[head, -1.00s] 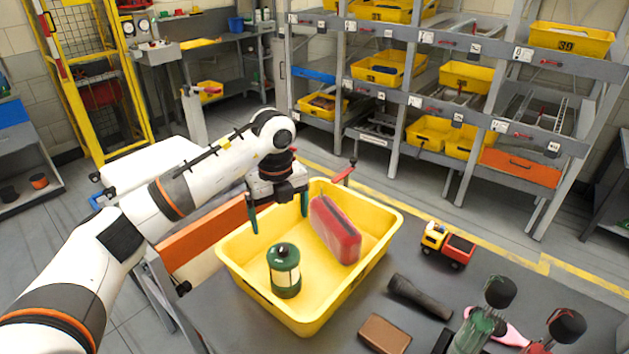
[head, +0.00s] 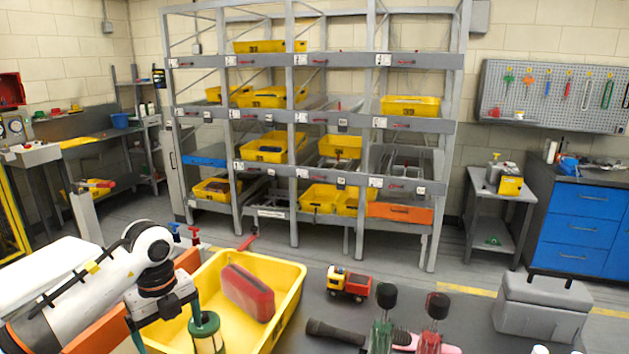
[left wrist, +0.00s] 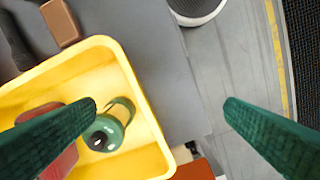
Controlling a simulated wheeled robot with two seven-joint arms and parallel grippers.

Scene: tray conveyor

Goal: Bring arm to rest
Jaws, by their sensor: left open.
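My left gripper (head: 165,325) is open and empty at the left side of the yellow tray (head: 290,300), above its rim. In the left wrist view the gripper (left wrist: 160,105) has its green fingers wide apart. One finger is over the tray and the other is over the floor outside it. A green lantern (head: 207,338) stands in the tray near a finger, and it also shows in the left wrist view (left wrist: 104,134). A red case (head: 248,292) lies in the tray behind the lantern. My right gripper is not in view.
A toy truck (head: 348,284), a dark flashlight (head: 335,331) and a grey toolbox (head: 543,308) are on the grey table right of the tray. A rack (head: 310,120) with several yellow bins stands behind. Blue drawers (head: 592,230) are at the right.

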